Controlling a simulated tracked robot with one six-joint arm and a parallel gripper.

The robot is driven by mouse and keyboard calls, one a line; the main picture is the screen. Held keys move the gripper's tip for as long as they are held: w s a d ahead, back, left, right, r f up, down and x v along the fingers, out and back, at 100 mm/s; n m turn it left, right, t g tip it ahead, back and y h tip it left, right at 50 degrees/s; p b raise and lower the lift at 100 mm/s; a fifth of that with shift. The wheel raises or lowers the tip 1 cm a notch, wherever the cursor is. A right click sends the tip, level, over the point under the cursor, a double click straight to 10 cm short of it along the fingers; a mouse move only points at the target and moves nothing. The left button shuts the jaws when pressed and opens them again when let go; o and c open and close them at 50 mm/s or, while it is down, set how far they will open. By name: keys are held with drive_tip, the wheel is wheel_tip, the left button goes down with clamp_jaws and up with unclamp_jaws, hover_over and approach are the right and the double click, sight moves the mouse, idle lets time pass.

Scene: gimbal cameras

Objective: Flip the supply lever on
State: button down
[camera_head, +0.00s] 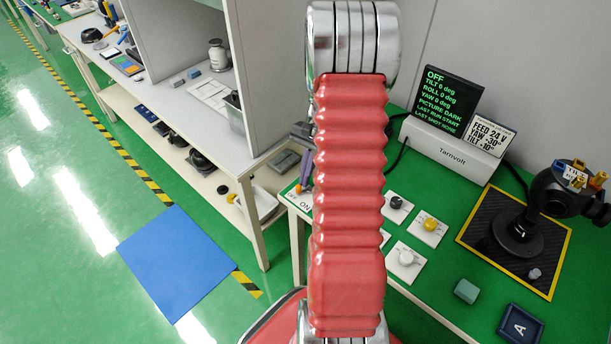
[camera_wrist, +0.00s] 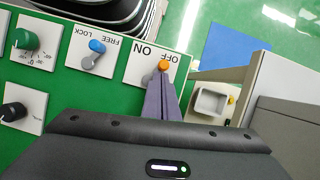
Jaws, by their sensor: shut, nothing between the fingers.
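The supply lever has an orange knob (camera_wrist: 163,66) on a white plate (camera_wrist: 136,69) marked ON and OFF. In the wrist view the knob leans to the right, toward the OFF marking. My gripper (camera_wrist: 161,80) is shut and empty, its grey-purple fingertips right at the knob, partly covering the lever's stem; I cannot tell whether they touch. In the head view, part of the plate (camera_head: 298,199) shows left of my red arm, with my gripper (camera_head: 304,178) above it; the lever is not clear there. The dark display (camera_head: 443,95) reads OFF.
A lever with a blue knob (camera_wrist: 97,46), marked FREE and LOCK, stands beside the supply plate. A green dial (camera_wrist: 23,38) and a black dial (camera_wrist: 13,111) are further left. On the green bench, a gimbal camera (camera_head: 560,190) stands on a yellow-edged mat (camera_head: 545,262).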

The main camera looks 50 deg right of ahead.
drive_tip(key=shift+a+n, duration=0.15)
drive_tip(key=shift+n, duration=0.45)
drive_tip(key=n+g, duration=0.1)
drive_tip(key=n, duration=0.3)
drive_tip(key=shift+a+g+h, duration=0.35)
drive_tip(key=shift+g+h, duration=0.05)
drive_tip(key=n, duration=0.1)
drive_tip(key=n+h, duration=0.1)
drive_tip(key=n, duration=0.1)
drive_tip(key=n+g, duration=0.1)
drive_tip(key=shift+s+a+n, duration=0.25)
drive_tip(key=shift+a+n, duration=0.05)
drive_tip(key=shift+n, duration=0.1)
drive_tip(key=shift+d, duration=0.15)
drive_tip(key=shift+s+d, duration=0.15)
drive_tip(key=shift+d, duration=0.55)
